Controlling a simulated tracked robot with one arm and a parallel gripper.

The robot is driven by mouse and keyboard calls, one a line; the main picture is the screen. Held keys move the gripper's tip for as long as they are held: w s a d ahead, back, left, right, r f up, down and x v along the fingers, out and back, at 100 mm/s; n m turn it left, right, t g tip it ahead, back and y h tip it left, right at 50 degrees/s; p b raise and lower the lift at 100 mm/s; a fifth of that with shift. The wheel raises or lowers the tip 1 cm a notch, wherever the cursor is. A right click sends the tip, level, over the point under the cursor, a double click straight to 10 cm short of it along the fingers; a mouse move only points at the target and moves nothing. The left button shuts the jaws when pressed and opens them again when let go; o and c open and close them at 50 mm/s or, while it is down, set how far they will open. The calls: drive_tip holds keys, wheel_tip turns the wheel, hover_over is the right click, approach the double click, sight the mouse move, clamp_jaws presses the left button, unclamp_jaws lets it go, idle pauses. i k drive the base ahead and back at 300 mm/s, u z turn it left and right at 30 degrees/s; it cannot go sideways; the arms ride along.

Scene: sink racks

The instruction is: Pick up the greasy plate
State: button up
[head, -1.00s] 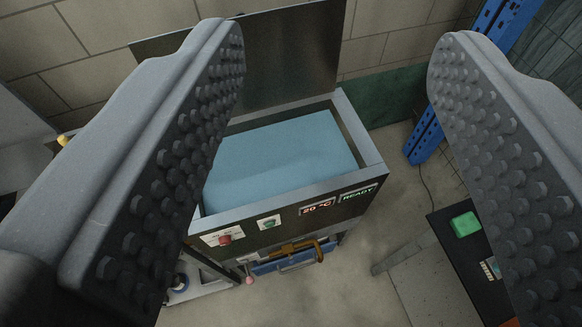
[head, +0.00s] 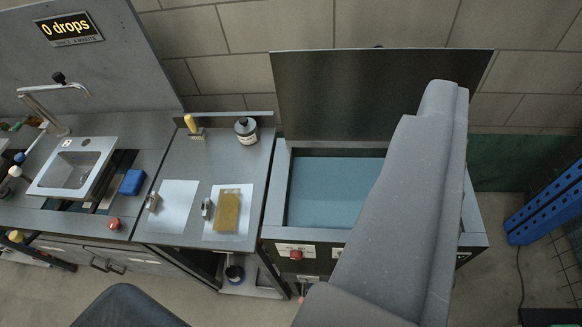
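A brown-yellow flat rectangular piece (head: 227,212) lies on a white sheet (head: 231,241) on the grey counter, left of the middle. It looks like the greasy plate, but I cannot be sure. My gripper (head: 445,92) shows as one large grey finger seen from its smooth outer side, right of the middle. It stands in front of the blue-filled tank and well to the right of the brown-yellow piece, not touching it. The other finger is not seen, so the gap is hidden.
The tank (head: 278,190) has a raised dark lid (head: 345,95) behind it. A dark bottle (head: 246,131) and a yellow-handled brush (head: 190,123) stand at the counter's back. A second white sheet (head: 178,205), a blue block (head: 132,182) and a sink (head: 75,172) lie further left. A blue post (head: 545,205) stands right.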

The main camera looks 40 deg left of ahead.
sight(227, 213)
drive_tip(key=u, duration=1.15)
